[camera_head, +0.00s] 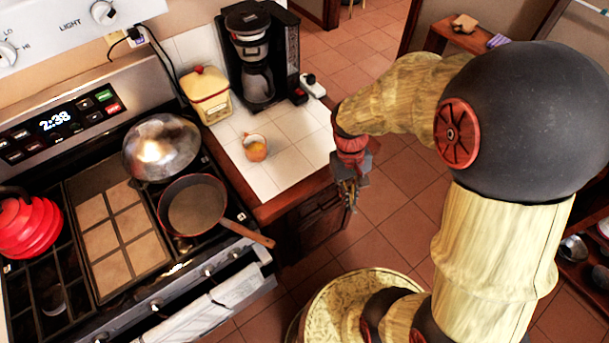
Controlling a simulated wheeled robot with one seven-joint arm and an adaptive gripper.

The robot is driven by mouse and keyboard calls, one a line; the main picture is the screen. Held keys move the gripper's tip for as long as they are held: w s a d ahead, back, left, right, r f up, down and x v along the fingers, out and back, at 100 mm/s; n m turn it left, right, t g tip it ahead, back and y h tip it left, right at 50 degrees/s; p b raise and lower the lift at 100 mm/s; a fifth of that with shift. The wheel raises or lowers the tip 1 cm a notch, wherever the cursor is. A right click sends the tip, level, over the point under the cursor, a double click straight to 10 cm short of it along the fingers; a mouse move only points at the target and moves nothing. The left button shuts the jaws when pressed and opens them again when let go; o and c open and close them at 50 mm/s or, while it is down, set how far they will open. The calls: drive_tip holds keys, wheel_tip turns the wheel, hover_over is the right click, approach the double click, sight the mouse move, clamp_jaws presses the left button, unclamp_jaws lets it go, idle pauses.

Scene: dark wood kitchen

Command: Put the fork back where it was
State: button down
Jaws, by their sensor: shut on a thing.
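My gripper (349,196) hangs pointing down just right of the tiled counter's wooden edge, in front of the dark cabinet. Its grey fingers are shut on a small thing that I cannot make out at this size. I cannot pick out a fork for certain anywhere in view. The gripper's own fingers may hide part of what it holds.
The stove (140,262) at left bears a frying pan (196,206), a domed lid (162,147) and a red kettle (28,228).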

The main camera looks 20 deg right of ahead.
drive_tip(key=shift+w+a+m+t+y, duration=0.2)
drive_tip(key=shift+a+t, duration=0.2)
drive_tip(key=shift+t, duration=0.15)
drive_tip(key=shift+w+a+m+t+y, duration=0.1)
drive_tip(key=shift+a+m+t, duration=0.1)
drive_tip(key=shift+a+t, duration=0.3)
drive_tip(key=b, duration=0.2)
hover_over(307, 191)
drive_tip(key=s, duration=0.2)
wheel_tip(307, 191, down, 10)
drive_tip(key=shift+w+a+f+b, duration=0.1)
drive_tip(key=shift+a+f+b, duration=0.1)
drive_tip(key=shift+f, duration=0.55)
drive_tip(key=shift+w+a+f+b, duration=0.1)
drive_tip(key=shift+a+f+b, duration=0.1)
drive_tip(key=shift+f, duration=0.55)
drive_tip(key=shift+f, duration=0.1)
drive_tip(key=c, duration=2)
unclamp_jaws()
